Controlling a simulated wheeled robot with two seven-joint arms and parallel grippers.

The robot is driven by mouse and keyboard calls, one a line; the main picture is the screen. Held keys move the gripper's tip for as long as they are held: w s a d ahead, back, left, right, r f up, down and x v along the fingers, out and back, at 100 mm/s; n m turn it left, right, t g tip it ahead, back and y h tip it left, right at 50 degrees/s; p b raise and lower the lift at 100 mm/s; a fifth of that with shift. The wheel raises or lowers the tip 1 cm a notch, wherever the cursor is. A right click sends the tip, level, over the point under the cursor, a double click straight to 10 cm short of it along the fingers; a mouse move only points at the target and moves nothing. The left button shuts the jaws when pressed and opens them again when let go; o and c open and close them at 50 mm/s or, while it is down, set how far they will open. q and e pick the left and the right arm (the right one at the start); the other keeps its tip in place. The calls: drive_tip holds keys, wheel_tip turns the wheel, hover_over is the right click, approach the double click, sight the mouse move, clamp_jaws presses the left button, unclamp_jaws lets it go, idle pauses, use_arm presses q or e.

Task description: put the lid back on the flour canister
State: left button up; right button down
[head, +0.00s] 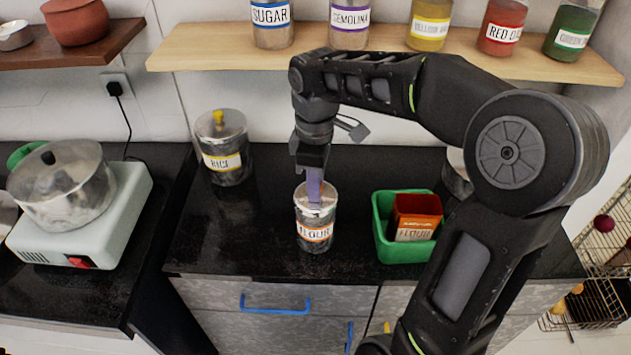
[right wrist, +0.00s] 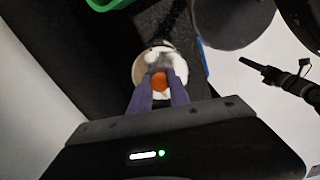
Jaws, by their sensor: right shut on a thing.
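The flour canister (head: 315,232), a clear jar with an orange-banded label, stands upright on the black counter. My right gripper (head: 314,190) points down at its top. In the right wrist view its purple fingers (right wrist: 160,88) are shut on the orange knob (right wrist: 159,80) of the lid. The lid is at the canister's mouth; a pale round rim (right wrist: 138,68) shows around the knob. I cannot tell whether the lid rests fully on the rim, as the fingers cover part of it. My left gripper is not seen.
A green bin (head: 383,240) holding a red-orange flour packet (head: 416,222) stands to the right. The rice canister (head: 224,155) stands back left, and a hotplate (head: 115,215) with a glass-lidded pot (head: 62,185) further left. A shelf (head: 370,62) of jars hangs above.

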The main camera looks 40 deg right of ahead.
drive_tip(key=c, duration=1.1)
unclamp_jaws()
drive_tip(key=shift+c, duration=0.2)
drive_tip(key=shift+o, duration=0.3)
drive_tip(key=o, duration=0.4)
drive_tip(key=shift+r+p, duration=2.95)
drive_tip(key=shift+r, duration=0.6)
